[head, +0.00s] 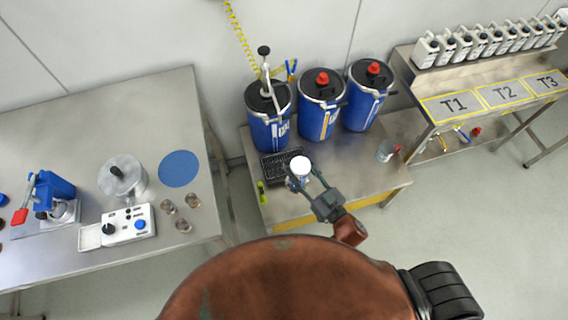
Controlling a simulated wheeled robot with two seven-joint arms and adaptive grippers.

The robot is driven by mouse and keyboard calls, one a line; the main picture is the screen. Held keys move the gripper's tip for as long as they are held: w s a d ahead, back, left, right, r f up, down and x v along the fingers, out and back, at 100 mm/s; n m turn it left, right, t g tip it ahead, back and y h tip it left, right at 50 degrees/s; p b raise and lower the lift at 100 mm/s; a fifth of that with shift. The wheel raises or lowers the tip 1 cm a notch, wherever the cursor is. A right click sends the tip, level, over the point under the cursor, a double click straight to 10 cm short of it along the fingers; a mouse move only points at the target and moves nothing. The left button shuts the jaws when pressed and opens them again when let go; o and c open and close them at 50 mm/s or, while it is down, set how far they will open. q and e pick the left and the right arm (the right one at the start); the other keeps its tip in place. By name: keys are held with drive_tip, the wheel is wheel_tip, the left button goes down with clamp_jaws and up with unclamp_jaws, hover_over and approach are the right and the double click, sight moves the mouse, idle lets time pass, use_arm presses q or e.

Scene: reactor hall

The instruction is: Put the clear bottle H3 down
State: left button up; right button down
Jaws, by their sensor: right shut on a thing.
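The clear bottle H3 (299,170) shows as a small vessel with a white round top, seen from above over the right part of a black grated tray (269,168). My right gripper (302,182) is shut on it, one finger on each side. The gripper hides part of the bottle, and I cannot tell whether its base touches the tray or the table. I cannot read a label on it. My left gripper is not in view.
Three blue drums (319,110) stand behind the tray on the steel table (352,178). A green marker-like item (262,192) lies left of the bottle, and a metal cup (385,151) stands right. Another bench (60,130) with equipment is at left.

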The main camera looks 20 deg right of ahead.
drive_tip(key=w+f, duration=0.1)
drive_tip(key=w+f+n+y+b, duration=0.1)
drive_tip(key=f, duration=0.1)
drive_tip(key=w+d+f+g+y+b, duration=0.1)
drive_tip(key=f, duration=0.1)
drive_tip(key=shift+f, duration=0.25)
use_arm(q)
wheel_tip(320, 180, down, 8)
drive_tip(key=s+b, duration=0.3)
drive_tip(key=b, duration=0.2)
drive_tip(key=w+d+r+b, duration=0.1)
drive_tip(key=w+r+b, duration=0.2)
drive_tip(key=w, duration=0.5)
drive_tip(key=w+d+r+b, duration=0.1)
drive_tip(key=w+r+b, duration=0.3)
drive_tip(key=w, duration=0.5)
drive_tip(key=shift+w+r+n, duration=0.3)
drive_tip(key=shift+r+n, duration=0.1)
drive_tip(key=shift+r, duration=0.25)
use_arm(e)
drive_tip(key=w+d+f+n+g+y, duration=0.1)
drive_tip(key=w+d+f, duration=0.1)
drive_tip(key=w+f, duration=1.4)
drive_tip(key=shift+w+d+f+n, duration=0.3)
drive_tip(key=shift+w+d+f, duration=0.1)
drive_tip(key=shift+w, duration=0.95)
